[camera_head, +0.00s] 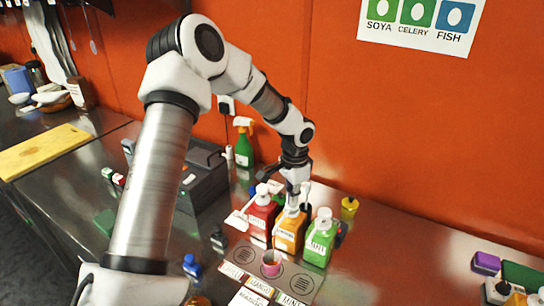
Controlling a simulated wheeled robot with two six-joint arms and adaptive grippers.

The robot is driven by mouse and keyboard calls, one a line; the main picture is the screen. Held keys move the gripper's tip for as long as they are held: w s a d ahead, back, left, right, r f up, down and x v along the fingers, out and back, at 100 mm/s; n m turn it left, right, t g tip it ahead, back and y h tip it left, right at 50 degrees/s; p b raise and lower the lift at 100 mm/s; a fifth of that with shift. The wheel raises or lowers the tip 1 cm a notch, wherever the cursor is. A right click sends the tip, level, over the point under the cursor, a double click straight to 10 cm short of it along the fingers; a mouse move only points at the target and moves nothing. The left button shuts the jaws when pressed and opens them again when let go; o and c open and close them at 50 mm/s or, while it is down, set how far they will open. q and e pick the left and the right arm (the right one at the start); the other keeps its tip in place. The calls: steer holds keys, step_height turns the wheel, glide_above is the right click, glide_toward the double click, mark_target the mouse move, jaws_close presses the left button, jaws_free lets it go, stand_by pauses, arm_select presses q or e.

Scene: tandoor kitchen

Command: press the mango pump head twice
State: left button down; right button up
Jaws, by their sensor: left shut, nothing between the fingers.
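Three pump bottles stand in a row: a red one (262,222) on the left, the orange mango one (289,235) in the middle and a green one (319,245) on the right. The red and green bottles have white pump heads. My left gripper (293,190) points down, shut and empty, right over the mango bottle's top. It hides most of the mango pump head, so I cannot tell whether it touches it. A small pink-red cup (271,263) stands in front of the mango bottle. My right gripper is out of view.
The cup stands on a grey labelled mat (243,257). A dark box (204,178) and a green spray bottle (244,145) stand behind at left. A small yellow bottle (349,208) is at right. The counter right of the green bottle is mostly clear.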

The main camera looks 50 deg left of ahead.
arm_select(q)
steer(key=shift+r+p, duration=1.25)
steer(key=shift+r, duration=0.05)
steer(key=shift+f, duration=0.2)
